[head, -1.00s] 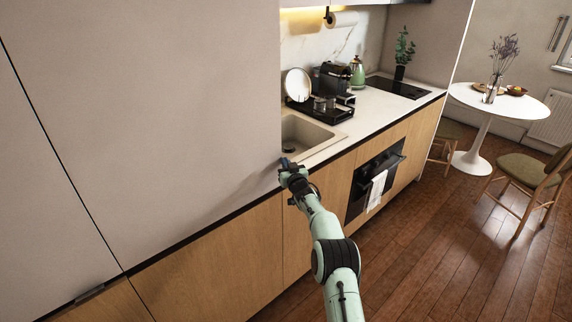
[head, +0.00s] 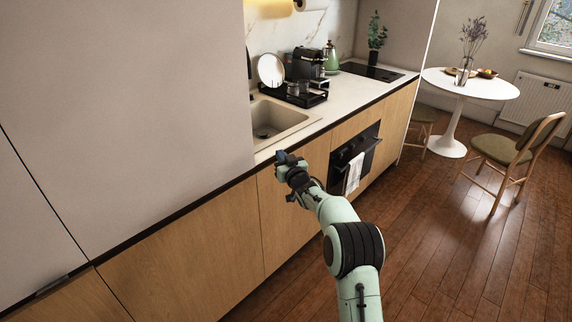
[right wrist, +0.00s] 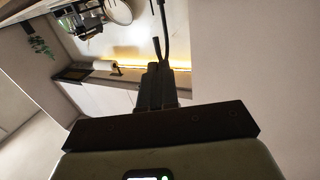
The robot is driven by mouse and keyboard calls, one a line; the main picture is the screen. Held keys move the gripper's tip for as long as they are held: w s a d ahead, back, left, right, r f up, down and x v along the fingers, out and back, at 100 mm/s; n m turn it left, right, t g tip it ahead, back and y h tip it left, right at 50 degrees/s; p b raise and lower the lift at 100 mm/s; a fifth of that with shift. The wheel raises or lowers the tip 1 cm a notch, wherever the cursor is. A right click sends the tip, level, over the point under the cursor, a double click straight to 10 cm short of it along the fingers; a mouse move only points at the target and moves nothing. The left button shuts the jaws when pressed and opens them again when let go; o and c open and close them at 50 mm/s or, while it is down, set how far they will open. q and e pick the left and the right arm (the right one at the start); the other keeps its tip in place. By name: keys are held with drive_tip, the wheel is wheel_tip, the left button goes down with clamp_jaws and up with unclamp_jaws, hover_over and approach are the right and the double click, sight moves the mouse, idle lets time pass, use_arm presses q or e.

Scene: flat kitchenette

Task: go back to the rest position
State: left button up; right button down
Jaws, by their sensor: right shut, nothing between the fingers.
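My right arm reaches out in the head view, and its gripper (head: 282,156) is at the front edge of the counter, just in front of the sink (head: 283,120). The gripper is shut and holds nothing. In the right wrist view the shut fingers (right wrist: 158,72) show dark at the middle, with no object between them. My left gripper is not in view.
A tall pale cabinet (head: 120,90) fills the left. The counter (head: 350,95) carries a black rack (head: 290,97), a coffee machine (head: 308,63) and a green kettle (head: 331,58). A towel (head: 353,173) hangs on the oven. A round table (head: 470,86) and chair (head: 515,150) stand right; floor between is clear.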

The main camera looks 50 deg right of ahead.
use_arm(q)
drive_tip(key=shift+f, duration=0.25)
use_arm(e)
drive_tip(key=shift+s+a, duration=0.1)
drive_tip(key=shift+s, duration=0.75)
